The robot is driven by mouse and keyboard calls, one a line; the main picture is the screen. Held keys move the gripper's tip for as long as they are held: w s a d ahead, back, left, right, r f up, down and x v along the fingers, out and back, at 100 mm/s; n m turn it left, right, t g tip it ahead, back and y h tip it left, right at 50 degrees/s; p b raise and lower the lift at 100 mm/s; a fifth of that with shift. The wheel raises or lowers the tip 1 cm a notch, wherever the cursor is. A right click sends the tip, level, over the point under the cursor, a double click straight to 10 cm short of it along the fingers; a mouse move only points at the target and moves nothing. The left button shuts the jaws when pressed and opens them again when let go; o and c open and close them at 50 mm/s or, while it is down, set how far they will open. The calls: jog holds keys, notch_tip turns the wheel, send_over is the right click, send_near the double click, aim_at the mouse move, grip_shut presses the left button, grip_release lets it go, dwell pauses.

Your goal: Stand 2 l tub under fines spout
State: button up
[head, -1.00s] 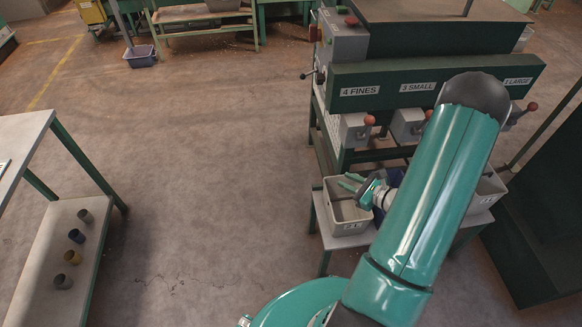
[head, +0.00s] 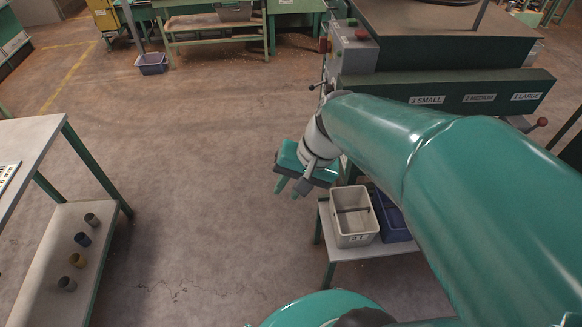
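The light grey tub (head: 344,238), with a label on its front that seems to read 2 L, stands upright on a low bench (head: 372,252) in front of the sorting machine. A dark bar crosses its open top. My gripper (head: 291,190) is to the left of the tub and apart from it. Its two teal fingers are spread with nothing between them, pointing down. My arm hides the fines spout and its label, so I cannot tell how the tub lines up with it. The 3 small label (head: 426,100) shows on the machine's green panel.
A blue tub (head: 392,217) stands right beside the grey one, partly behind my arm. At left, a table (head: 30,150) has a lower shelf (head: 50,250) with several small cups. A blue-grey bin (head: 152,64) sits on the floor at the back. The floor between is clear.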

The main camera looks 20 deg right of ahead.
jog(key=s+r+n+t+h, duration=0.3)
jog(key=s+r+n+h, duration=0.1)
jog(key=r, duration=0.3)
jog(key=shift+s+a+r+n, duration=0.2)
jog(key=shift+a+r+n, duration=0.1)
jog(key=shift+n, duration=0.5)
